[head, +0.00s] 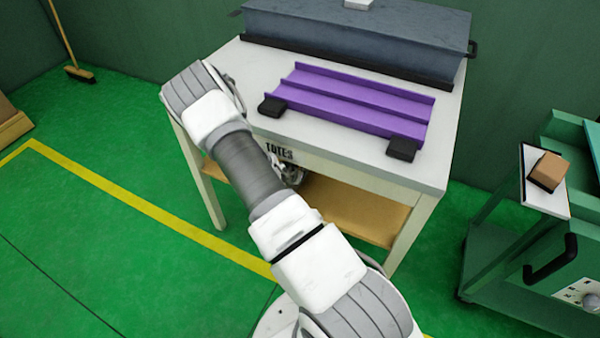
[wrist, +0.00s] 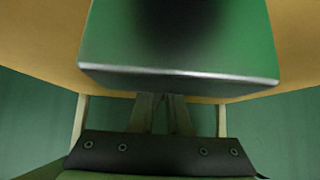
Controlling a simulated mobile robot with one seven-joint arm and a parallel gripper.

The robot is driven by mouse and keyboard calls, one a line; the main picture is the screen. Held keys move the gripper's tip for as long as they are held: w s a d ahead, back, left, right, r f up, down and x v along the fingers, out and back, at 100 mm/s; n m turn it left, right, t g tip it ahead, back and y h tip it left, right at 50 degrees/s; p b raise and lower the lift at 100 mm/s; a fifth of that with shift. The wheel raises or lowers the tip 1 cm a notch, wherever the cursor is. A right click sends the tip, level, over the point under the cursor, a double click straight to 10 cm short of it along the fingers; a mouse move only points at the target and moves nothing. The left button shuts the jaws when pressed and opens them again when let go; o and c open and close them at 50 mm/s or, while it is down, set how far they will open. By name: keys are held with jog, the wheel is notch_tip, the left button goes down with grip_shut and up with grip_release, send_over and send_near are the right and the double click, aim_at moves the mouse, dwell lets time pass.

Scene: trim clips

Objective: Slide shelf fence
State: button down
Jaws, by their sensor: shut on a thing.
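My gripper (head: 290,174) is below the table top, in front of the lower shelf; the table and my arm partly hide it. In the wrist view, my two gripper fingers (wrist: 161,113) are close together and run up to the edge of a shiny, green-looking panel (wrist: 235,50). Their tips are hidden behind this panel, which I take to be the shelf fence. The contact is not visible. The tan lower shelf (head: 350,208) lies under the table and also shows behind the panel in the wrist view (wrist: 295,40).
The white table (head: 420,172) bears a purple ribbed tray (head: 350,100) with black blocks (head: 403,149) at its front corners, and a large grey box (head: 350,35) behind. A green cart (head: 500,255) with a brown block (head: 548,171) stands right.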

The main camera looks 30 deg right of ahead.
jog(key=c, duration=0.9)
grip_release()
jog(key=shift+p+v, duration=3.05)
jog(key=shift+v, duration=5.7)
